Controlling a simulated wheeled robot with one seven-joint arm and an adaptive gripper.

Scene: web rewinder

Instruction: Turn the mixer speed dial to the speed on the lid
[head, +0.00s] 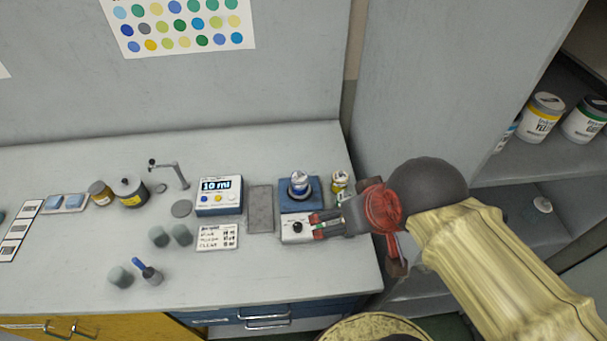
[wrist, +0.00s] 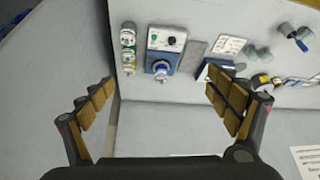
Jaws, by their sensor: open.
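The mixer has a blue platform (head: 316,190) and a white front panel (head: 290,238) with a black speed dial (head: 297,228). A small jar with a pale lid (head: 299,177) stands on the platform; the writing on the lid is too small to read. In the wrist view the dial (wrist: 172,40) is beside a green spot (wrist: 153,37) on the panel, and the jar (wrist: 161,69) is nearer. My gripper (head: 315,226) is open and empty, with its fingertips just right of the dial in the head view. The wrist view shows the fingers (wrist: 160,84) wide apart. The dial's setting is unreadable.
Small bottles (head: 340,182) stand right of the mixer, close to my gripper. A grey mat (head: 260,209), a display box reading 10 ml (head: 219,208) and a printed card (head: 217,237) lie left. The cabinet side (head: 420,80) rises at the right.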

